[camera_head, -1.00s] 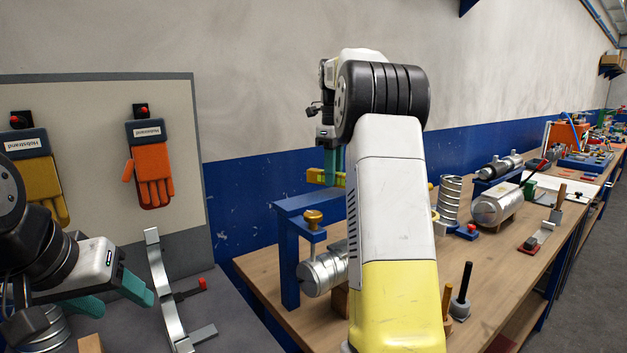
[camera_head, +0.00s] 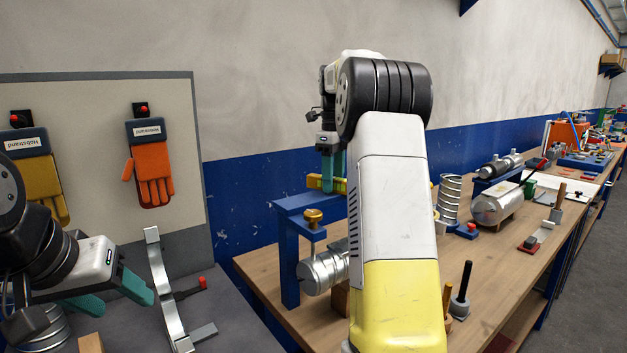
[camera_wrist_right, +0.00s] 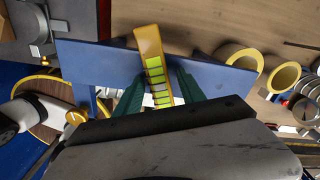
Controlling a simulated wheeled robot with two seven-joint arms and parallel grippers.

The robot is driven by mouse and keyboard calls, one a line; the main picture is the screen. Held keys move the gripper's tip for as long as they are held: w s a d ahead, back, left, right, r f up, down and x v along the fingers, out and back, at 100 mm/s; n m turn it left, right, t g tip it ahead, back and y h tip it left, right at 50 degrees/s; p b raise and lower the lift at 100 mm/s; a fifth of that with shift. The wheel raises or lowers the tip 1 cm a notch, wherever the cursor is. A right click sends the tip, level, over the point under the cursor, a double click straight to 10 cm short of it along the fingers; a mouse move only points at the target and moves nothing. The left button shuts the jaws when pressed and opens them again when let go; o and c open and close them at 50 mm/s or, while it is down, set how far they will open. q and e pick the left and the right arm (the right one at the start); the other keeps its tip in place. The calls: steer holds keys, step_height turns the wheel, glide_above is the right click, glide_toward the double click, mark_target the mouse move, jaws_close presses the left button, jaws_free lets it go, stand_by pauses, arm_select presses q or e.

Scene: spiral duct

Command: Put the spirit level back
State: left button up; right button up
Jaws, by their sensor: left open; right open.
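The spirit level (camera_head: 314,182) is a yellow bar with bright green vial sections. It lies on top of the blue stand (camera_head: 290,204) at the back left of the wooden bench, and it also shows in the right wrist view (camera_wrist_right: 150,45), crossing the blue top. My right gripper (camera_head: 333,177) points down over it, with one teal finger on each side of the bar in the right wrist view (camera_wrist_right: 159,78). The jaws are open; any finger contact is unclear. My right forearm hides part of the stand and level. My left gripper (camera_head: 115,297) is open and empty at the lower left.
A silver duct piece (camera_head: 322,272) lies under the stand near a brass knob (camera_head: 313,217). A board with orange gloves (camera_head: 150,165) is at left.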

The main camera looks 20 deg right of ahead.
step_height(320, 180, up, 7)
steer(key=shift+f, duration=0.1)
steer(key=shift+r, duration=0.3)
steer(key=shift+s+a+r+n, duration=0.1)
steer(key=shift+s+r+n, duration=0.1)
steer(key=shift+n, duration=0.1)
steer(key=s+a+n+t, duration=0.1)
steer(key=s+a+n, duration=0.1)
steer(key=s+n, duration=0.3)
steer(key=s+a+f+n+t+y, duration=0.1)
steer(key=s+a+n, duration=0.2)
steer(key=s+n, duration=0.2)
steer(key=s+a+f+n+t, duration=0.1)
steer(key=s+a+n, duration=0.2)
steer(key=s+n, duration=0.2)
steer(key=shift+a+n+t+y, duration=0.2)
steer(key=shift+n+t+y, duration=0.1)
steer(key=shift+t+y, duration=0.1)
steer(key=s+a+f+n+t, duration=0.2)
steer(key=s+a+f+n, duration=0.4)
steer(key=s+f+n, duration=0.5)
steer(key=shift+s+a+n, duration=0.4)
steer(key=shift+s+n, duration=0.1)
steer(key=shift+s, duration=0.5)
